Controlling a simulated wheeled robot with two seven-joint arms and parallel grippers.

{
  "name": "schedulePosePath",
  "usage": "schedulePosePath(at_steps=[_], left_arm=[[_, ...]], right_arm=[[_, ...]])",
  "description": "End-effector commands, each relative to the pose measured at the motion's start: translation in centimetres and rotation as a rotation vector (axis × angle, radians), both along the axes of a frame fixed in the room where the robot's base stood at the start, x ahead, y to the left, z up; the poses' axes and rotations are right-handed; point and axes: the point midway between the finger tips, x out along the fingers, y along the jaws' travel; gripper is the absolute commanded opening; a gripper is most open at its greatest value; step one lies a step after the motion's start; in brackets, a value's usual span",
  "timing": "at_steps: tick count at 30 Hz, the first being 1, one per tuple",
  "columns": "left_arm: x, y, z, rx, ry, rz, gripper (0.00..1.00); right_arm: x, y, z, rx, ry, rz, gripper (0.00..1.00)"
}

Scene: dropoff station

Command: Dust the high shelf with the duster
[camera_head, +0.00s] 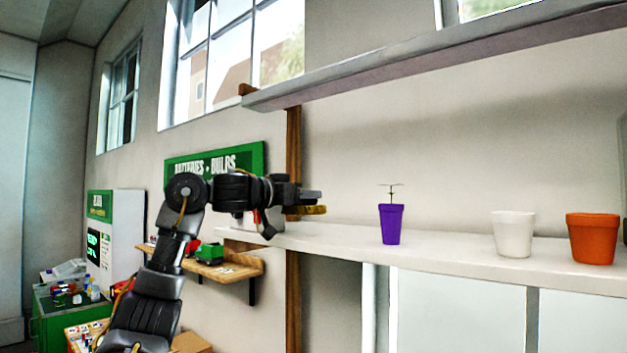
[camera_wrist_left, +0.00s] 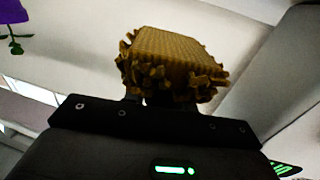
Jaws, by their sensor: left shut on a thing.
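My left gripper (camera_head: 308,202) is shut on the duster, beside the left end of the lower shelf and well below the upper shelf. The duster (camera_head: 314,211) is mustard-brown; the left wrist view shows its block-shaped fringed head (camera_wrist_left: 172,62) beyond the gripper body. Its grip is hidden there. The upper shelf (camera_head: 430,60) is a grey-white board running across the top right. The lower white shelf (camera_head: 440,259) holds pots. I cannot tell whether the duster touches the lower shelf. My right gripper is not in view.
On the lower shelf stand a purple pot (camera_head: 391,225) with a thin plant, a white pot (camera_head: 513,235) and an orange pot (camera_head: 593,240). A wooden post (camera_head: 293,150) stands near the shelf ends. A small wooden shelf (camera_head: 222,270) is behind my left arm.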

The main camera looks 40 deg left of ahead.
Motion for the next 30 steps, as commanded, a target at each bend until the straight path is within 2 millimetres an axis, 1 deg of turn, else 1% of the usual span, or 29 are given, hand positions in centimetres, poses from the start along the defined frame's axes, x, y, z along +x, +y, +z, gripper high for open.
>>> schedulePosePath(at_steps=[1,3,6,11,16,20,21,24,30], left_arm=[[-0.4,-0.1,0.8,0.001,-0.001,-0.007,0.09],[-0.9,-0.6,1.0,0.001,-0.001,-0.021,0.09],[-1.0,-1.1,1.0,0.0,0.002,-0.035,0.09],[-1.0,-1.1,0.7,0.0,0.005,-0.036,0.09],[-1.0,-1.0,-0.2,-0.001,0.004,-0.035,0.09],[-1.0,-1.0,-1.3,0.003,0.006,-0.034,0.09],[-1.0,-1.0,-1.9,0.0,0.005,-0.034,0.09],[-1.0,-1.1,-2.6,0.0,0.004,-0.035,0.09],[-1.0,-1.1,-3.1,-0.001,0.003,-0.036,0.09]], right_arm=[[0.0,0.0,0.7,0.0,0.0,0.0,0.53],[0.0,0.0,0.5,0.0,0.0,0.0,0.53],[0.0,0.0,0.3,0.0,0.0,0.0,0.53],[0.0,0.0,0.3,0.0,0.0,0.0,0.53],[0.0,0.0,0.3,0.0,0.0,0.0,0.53],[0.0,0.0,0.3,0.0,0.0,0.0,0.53],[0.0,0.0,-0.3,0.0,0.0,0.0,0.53],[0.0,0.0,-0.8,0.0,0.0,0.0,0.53],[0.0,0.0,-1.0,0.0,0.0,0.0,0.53]])
